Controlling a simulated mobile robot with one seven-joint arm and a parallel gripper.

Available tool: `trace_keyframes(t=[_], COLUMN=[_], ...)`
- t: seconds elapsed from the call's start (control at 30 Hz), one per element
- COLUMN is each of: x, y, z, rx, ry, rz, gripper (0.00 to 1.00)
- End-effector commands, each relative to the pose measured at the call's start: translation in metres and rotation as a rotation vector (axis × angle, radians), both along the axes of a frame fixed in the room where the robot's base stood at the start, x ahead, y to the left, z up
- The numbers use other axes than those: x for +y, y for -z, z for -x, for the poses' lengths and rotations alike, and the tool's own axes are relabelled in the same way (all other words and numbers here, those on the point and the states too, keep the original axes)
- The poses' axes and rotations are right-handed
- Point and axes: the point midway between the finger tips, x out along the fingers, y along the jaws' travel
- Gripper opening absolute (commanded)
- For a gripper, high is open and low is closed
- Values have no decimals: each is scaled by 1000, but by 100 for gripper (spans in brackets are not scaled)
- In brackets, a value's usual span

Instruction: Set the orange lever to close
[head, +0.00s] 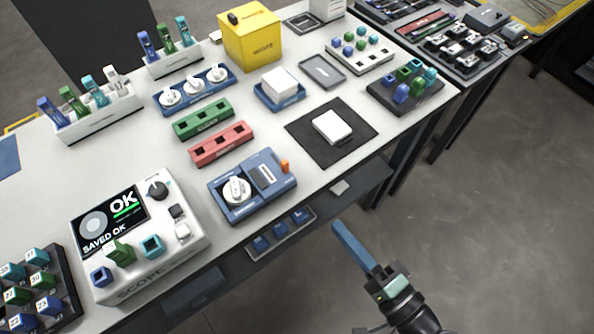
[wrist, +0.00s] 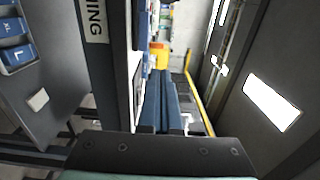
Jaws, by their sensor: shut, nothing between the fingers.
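The orange lever (head: 285,167) is a small upright knob at the right end of a blue device (head: 252,187) near the table's front edge in the head view. The device also has a white round dial (head: 237,190) and a small grey panel. My gripper (head: 336,226) has long blue fingers and is off the table's front edge, below and to the right of the lever, apart from it. The fingers are shut with nothing between them. In the wrist view the fingers (wrist: 168,95) lie side by side, pointing away, and I cannot make out the lever there.
A white scope box (head: 140,235) with a screen reading OK stands left of the device. A black mat with a white box (head: 332,127) lies to the right. A lower shelf holds a tray of blue blocks (head: 281,234). The floor in front is clear.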

Motion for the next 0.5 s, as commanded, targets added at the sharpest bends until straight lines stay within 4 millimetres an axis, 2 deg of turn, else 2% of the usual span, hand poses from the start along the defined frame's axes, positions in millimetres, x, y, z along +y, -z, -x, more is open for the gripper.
trace_keyframes(t=[0.27, 0.5], x=[7, 34], y=[-1, -1], z=[-9, -46], rx=[0, 0], ry=[-3, -6], rz=[2, 3], gripper=[0, 0])
